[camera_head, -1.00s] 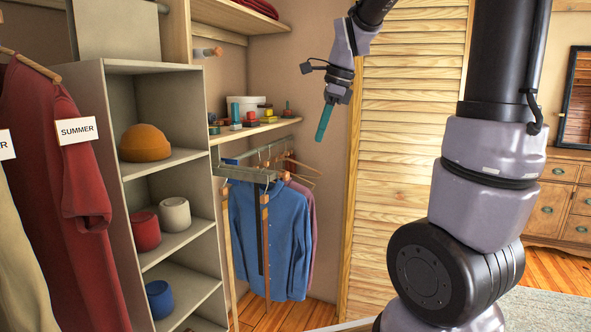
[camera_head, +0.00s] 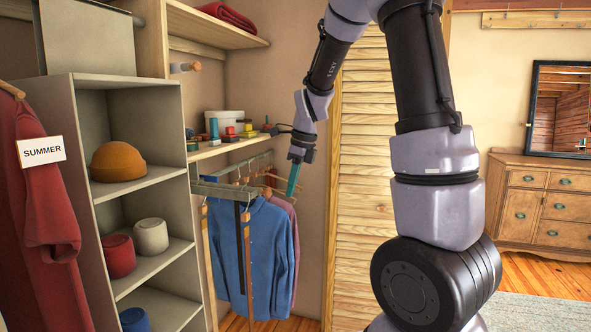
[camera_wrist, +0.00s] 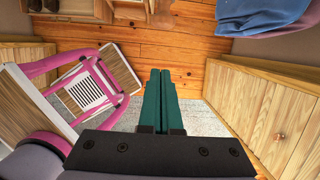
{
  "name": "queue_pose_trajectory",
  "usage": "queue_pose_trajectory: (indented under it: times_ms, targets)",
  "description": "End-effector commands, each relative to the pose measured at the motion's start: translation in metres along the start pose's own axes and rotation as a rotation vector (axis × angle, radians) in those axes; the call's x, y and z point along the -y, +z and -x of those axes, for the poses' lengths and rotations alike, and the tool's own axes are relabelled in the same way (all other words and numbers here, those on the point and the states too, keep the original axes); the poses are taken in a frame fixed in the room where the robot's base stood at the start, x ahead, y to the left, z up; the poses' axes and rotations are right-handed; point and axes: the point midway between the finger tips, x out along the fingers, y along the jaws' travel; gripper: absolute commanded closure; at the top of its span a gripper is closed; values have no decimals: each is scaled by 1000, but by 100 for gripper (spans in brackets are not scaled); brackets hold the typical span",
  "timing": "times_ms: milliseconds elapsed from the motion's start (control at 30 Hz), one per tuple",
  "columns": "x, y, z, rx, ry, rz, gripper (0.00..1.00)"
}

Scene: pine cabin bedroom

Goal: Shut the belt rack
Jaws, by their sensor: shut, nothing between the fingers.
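The belt rack (camera_head: 226,191) appears to be the grey-green rail under the small shelf in the head view, standing out in front of the hanging clothes. A dark strap (camera_head: 238,255) and tan straps hang from it. My gripper (camera_head: 292,180) is to the right of the rack, its teal fingers pointing down, near the hangers and the louvred door. It appears apart from the rack, though depth is hard to judge. In the wrist view the gripper (camera_wrist: 159,100) has its fingers together and empty. The rack is not clearly visible there.
A blue shirt (camera_head: 262,265) hangs under the shelf (camera_head: 235,145), which holds small coloured items. The grey cubby unit (camera_head: 80,200) stands left and the louvred door (camera_head: 355,170) right. A pink chair (camera_wrist: 103,88) and wooden drawers (camera_wrist: 272,122) show in the wrist view.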

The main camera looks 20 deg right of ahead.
Motion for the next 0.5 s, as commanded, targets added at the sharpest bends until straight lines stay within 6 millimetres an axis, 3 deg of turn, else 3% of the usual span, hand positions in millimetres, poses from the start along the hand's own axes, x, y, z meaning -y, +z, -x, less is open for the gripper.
queue_pose_trajectory:
  times_ms: [200,500]
  targets:
    - [0,29,-11,0,0,4,100]
    - [0,39,-13,0,-1,1,100]
